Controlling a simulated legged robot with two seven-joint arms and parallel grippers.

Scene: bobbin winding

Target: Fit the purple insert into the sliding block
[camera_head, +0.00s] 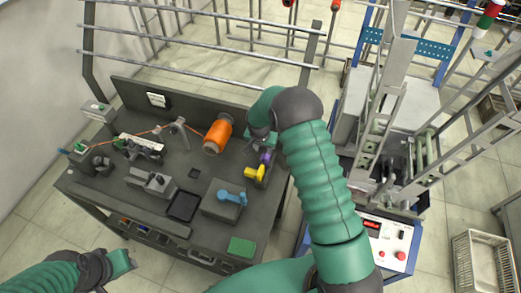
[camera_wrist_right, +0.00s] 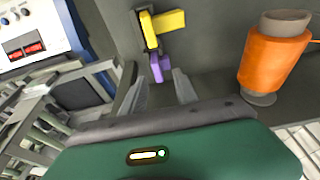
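The purple insert (camera_head: 265,157) is at the right side of the dark table, just behind a yellow piece (camera_head: 256,173). In the right wrist view the purple insert (camera_wrist_right: 160,68) stands beside or against the yellow piece (camera_wrist_right: 163,28); I cannot tell if they touch. My right gripper (camera_wrist_right: 160,88) is open, its two grey fingers apart, with the insert just beyond and between the tips. In the head view the arm partly hides this gripper. I cannot tell for sure which part is the sliding block. My left gripper (camera_head: 122,262) is at lower left, off the table's front; its fingers do not show clearly.
An orange spool (camera_head: 217,136) stands left of my right gripper. A blue part (camera_head: 231,197) lies on a grey box, with a green block (camera_head: 241,247) at the front corner. A grey block (camera_head: 150,181) and a black tray (camera_head: 184,205) occupy the middle. A control box (camera_head: 385,240) stands at right.

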